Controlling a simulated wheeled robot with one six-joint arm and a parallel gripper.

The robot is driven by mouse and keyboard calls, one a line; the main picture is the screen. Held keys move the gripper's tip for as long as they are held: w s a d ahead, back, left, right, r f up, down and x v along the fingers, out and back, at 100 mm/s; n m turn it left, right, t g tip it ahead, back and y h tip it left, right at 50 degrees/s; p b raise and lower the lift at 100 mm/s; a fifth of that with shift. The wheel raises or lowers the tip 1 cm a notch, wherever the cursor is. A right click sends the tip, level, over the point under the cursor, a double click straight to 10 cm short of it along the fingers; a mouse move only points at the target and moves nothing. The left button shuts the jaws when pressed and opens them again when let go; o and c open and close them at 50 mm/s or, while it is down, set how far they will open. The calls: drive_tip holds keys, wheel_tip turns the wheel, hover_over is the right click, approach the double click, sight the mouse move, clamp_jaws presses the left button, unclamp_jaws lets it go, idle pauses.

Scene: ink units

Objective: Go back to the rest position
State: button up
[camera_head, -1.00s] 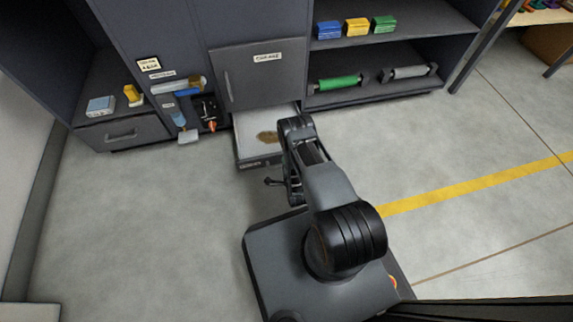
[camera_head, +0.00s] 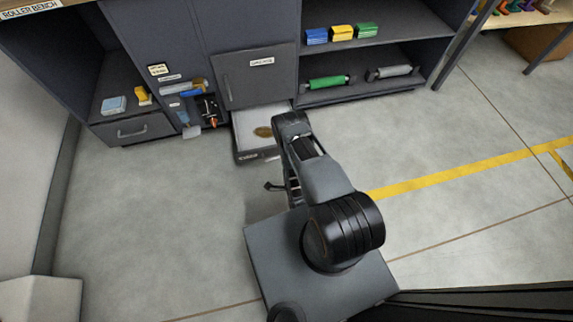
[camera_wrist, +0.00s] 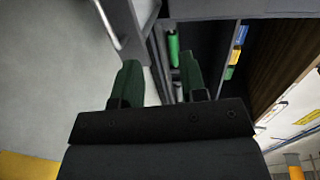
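My arm is folded over my base in the head view, and my gripper (camera_head: 275,186) shows only in small part beside the arm, over the floor in front of the cabinet. In the wrist view, my gripper's two green-tipped fingers (camera_wrist: 158,82) stand apart with nothing between them. Past the fingers there are the grey floor and the dark shelves, tilted in the picture.
A drawer (camera_head: 244,153) stands pulled out of the dark cabinet (camera_head: 277,76), with a brown patch inside, close to my arm. Shelves hold a green roller (camera_head: 328,82) and a grey roller (camera_head: 393,72). A yellow line (camera_head: 450,172) crosses the floor. Floor is clear at left and right.

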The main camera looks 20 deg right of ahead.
drive_tip(key=shift+s+r, duration=0.15)
drive_tip(key=shift+s, duration=0.25)
drive_tip(key=shift+d, duration=0.1)
drive_tip(key=w+r+n+g+p, duration=0.15)
drive_tip(key=w+r+p, duration=0.35)
drive_tip(key=r, duration=0.5)
drive_tip(key=w+r+n+g+p, duration=0.1)
drive_tip(key=w+r+n+p, duration=0.2)
drive_tip(key=w+r, duration=0.55)
wheel_tip(320, 180, up, 24)
drive_tip(key=a+n+g+y+p, duration=0.1)
drive_tip(key=a+n+g+p, duration=0.15)
drive_tip(key=n+p, duration=0.35)
drive_tip(key=s+r+n+g+p, duration=0.1)
drive_tip(key=s+r+p, duration=0.25)
drive_tip(key=r, duration=0.35)
drive_tip(key=s+r+n+g+y+p, duration=0.1)
drive_tip(key=s+r+n+p, duration=0.1)
drive_tip(key=s+r, duration=0.3)
drive_tip(key=s+r+n+g+p, duration=0.1)
drive_tip(key=s+r+g+p, duration=0.15)
drive_tip(key=r, duration=0.55)
drive_tip(key=s+a+r+n+g+p, duration=0.1)
drive_tip(key=s+r+n+p, duration=0.4)
drive_tip(key=s+r, duration=0.7)
drive_tip(key=s+g+p, duration=0.1)
drive_tip(key=s, duration=0.2)
drive_tip(key=shift+a, duration=0.15)
